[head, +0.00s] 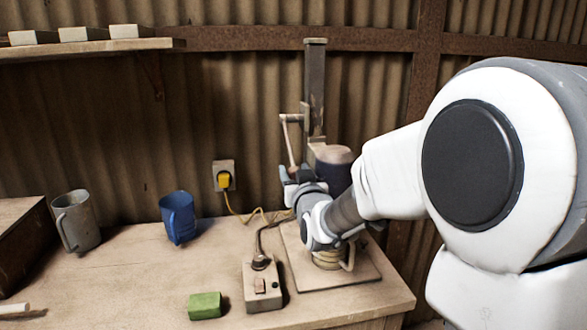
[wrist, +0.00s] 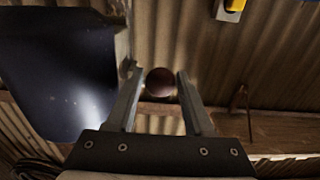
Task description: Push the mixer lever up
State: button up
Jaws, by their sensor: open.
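The mixer (head: 314,85) stands at the back of the workbench, with a tall grey column and a dark motor body (head: 336,170). Its thin pale lever (head: 290,142) hangs down on the left side of the column. The lever's lower end is hidden by my gripper (head: 288,176) in the head view. In the wrist view, my gripper (wrist: 158,77) is open, and a dark round knob (wrist: 160,83) shows between its two fingers. I cannot tell whether either finger touches the knob. The dark motor body fills the left of the wrist view (wrist: 60,75).
A beige pot (head: 328,262) stands on the mixer's base plate (head: 363,273). A switch box (head: 262,290), green block (head: 205,306), blue mug (head: 178,218) and grey mug (head: 76,222) stand on the bench. A cord runs from the yellow plug (head: 224,181).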

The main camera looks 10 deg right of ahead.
jog(key=shift+c, duration=0.3)
grip_shut()
jog(key=shift+r, duration=0.1)
dwell(1.2)
